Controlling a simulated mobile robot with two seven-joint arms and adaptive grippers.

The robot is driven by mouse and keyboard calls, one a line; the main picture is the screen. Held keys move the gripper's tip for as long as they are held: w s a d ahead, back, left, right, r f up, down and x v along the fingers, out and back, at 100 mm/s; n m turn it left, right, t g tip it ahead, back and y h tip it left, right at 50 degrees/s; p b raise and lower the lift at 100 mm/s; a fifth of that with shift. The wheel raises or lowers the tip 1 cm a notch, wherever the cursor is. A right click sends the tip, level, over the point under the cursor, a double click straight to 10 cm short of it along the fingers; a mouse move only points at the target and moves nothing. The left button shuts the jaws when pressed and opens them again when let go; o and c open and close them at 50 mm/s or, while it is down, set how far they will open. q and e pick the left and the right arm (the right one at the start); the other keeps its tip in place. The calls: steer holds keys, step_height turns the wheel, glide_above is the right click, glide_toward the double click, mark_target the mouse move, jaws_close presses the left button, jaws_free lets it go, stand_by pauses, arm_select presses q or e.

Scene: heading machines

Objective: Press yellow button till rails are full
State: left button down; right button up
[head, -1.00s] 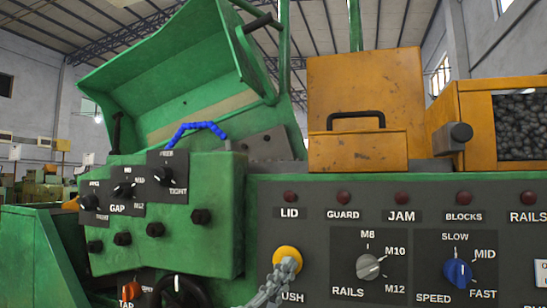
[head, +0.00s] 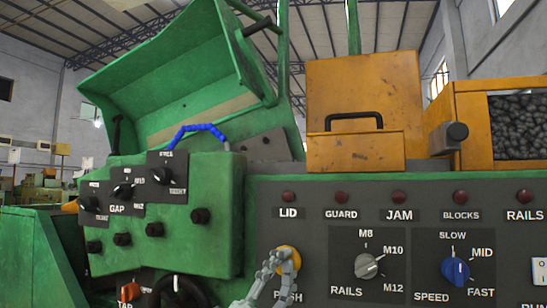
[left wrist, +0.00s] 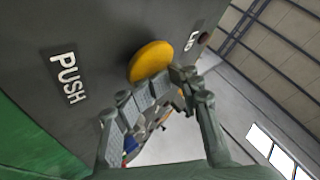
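The yellow button (head: 288,258) is on the dark panel of the green machine, above the PUSH label, which my gripper partly covers. My left gripper (head: 280,258) is at the button's lower front and hides part of it. In the left wrist view the yellow button (left wrist: 151,61) is just beyond the fingertips (left wrist: 170,84), which are apart with nothing held between them. I cannot tell whether they touch the button. The RAILS lamp (head: 524,196) at the right is dark red. The rails themselves are not seen. My right gripper is not in view.
A RAILS knob (head: 367,266) and a blue SPEED knob (head: 455,271) are right of the button. A green box with black knobs (head: 162,205) juts out at left. An orange bin (head: 470,120) of dark pieces stands above the panel.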

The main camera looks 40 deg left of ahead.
mark_target(282, 273)
arm_select(q)
steer(key=c, duration=2.2)
jaws_free()
steer(key=shift+w+a+f+n+y, duration=0.3)
steer(key=shift+w+a+f+y, duration=0.05)
steer(key=shift+a+f+y, duration=0.2)
steer(key=shift+w+a+f+n+y, duration=0.3)
steer(key=shift+w+a+f+y, duration=0.05)
steer(key=shift+a+f+y, duration=0.15)
steer(key=shift+s+d+f, duration=0.25)
steer(key=shift+s+f, duration=0.05)
steer(key=shift+s, duration=0.35)
steer(key=shift+s+d+f, duration=0.25)
steer(key=shift+s, duration=0.4)
jaws_close()
steer(key=shift+s+d+r+h+p, duration=0.15)
steer(key=shift+s+d+p, duration=0.1)
steer(key=shift+s, duration=0.4)
steer(key=shift+s+d+h+p, duration=0.1)
steer(key=shift+s+d, duration=0.15)
steer(key=shift+s, duration=0.35)
